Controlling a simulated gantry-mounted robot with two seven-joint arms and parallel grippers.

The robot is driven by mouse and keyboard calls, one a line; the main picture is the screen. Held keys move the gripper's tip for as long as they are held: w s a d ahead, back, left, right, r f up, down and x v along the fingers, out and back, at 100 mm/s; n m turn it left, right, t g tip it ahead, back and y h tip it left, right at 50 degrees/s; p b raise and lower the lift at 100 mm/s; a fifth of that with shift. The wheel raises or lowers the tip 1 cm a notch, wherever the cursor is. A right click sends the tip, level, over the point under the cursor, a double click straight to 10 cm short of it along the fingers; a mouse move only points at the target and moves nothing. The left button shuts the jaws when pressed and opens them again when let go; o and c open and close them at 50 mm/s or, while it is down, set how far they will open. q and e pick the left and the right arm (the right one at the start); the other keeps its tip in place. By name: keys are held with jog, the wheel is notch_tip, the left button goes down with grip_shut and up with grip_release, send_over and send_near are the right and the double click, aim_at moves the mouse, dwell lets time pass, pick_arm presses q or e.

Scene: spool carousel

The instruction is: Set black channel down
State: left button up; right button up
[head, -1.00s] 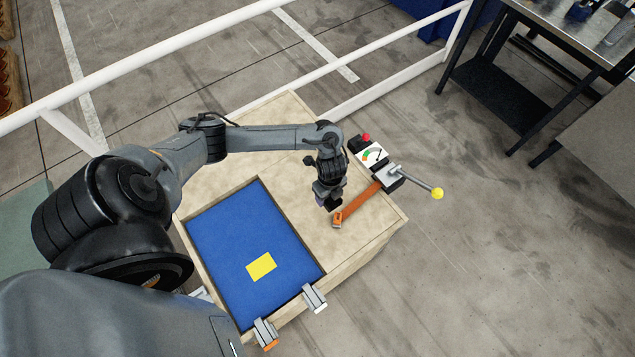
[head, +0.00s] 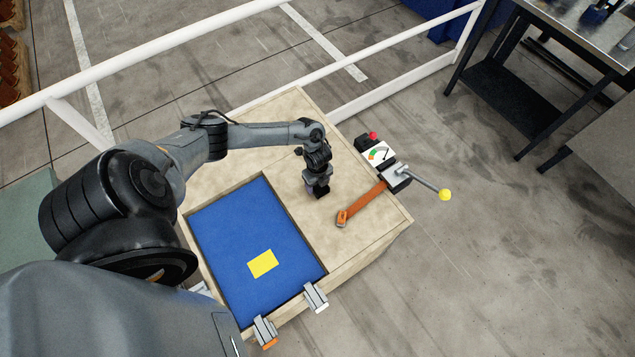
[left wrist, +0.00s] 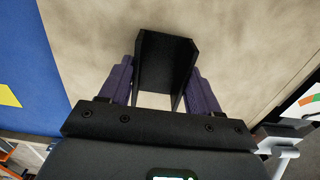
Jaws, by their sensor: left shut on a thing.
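The black channel (left wrist: 165,62) is a U-shaped piece, seen in the left wrist view between the two purple finger pads of my left gripper (left wrist: 161,78). The gripper is shut on it, one finger against each side wall. In the head view, my left gripper (head: 318,187) points down over the bare wooden top (head: 270,133) of the box, and the channel shows as a small dark block (head: 323,192) at its tip. I cannot tell whether the channel touches the wood. My right gripper is out of view.
A blue recessed panel (head: 225,220) with a yellow patch (head: 263,263) lies to the left. An orange strap (head: 362,203) leads to a clamp with a yellow-knobbed lever (head: 444,195). A gauge (head: 381,153) sits behind it. Bare wood surrounds the gripper.

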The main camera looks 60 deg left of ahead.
pick_arm(q)
jog(key=shift+f, duration=0.25)
jog(key=shift+f, duration=0.1)
jog(key=o, duration=1.1)
jog(key=shift+c, duration=0.2)
